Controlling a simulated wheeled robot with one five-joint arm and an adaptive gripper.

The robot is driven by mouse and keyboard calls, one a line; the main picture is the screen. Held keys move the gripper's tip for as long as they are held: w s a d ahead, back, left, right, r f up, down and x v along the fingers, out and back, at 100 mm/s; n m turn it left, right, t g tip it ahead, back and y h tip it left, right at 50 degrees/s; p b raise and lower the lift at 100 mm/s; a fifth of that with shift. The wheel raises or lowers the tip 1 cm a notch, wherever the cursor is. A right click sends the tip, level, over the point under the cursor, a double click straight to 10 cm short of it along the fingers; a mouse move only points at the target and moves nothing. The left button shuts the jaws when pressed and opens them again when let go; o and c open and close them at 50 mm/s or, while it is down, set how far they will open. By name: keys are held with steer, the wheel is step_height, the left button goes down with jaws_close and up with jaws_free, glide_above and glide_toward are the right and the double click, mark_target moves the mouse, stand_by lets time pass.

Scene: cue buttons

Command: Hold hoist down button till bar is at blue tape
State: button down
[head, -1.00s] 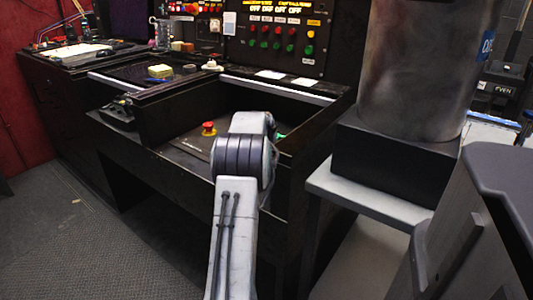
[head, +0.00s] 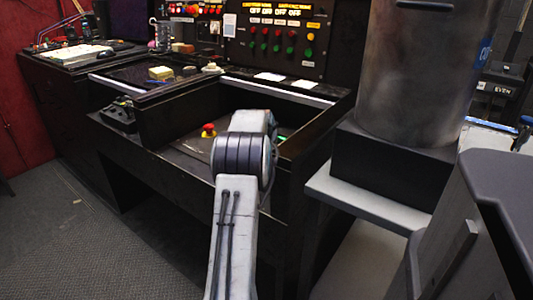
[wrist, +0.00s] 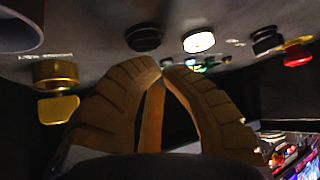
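In the wrist view my gripper (wrist: 161,66) has its two ribbed tan fingers curved together, tips almost touching. An orange-brown strip shows between them; I cannot tell what it is. Past the tips, on a dark panel, are a black button (wrist: 144,38) and a white button (wrist: 199,41), apart from the fingers in the picture. Small green and blue parts lie farther off. The labels are unreadable, so I cannot tell which is hoist down. In the head view my arm hides the gripper and most of the recessed panel (head: 190,140). I cannot identify the bar or blue tape.
A red stop button (head: 208,130) sits on the recessed panel, and shows in the wrist view (wrist: 297,55). A brass ring with a yellow part (wrist: 57,108) is left of the fingers. A large metal cylinder (head: 415,80) stands on the right. Dark console walls surround the recess.

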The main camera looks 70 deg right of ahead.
steer(key=shift+r, duration=0.15)
steer(key=shift+r+p, duration=2.15)
steer(key=shift+r, duration=0.35)
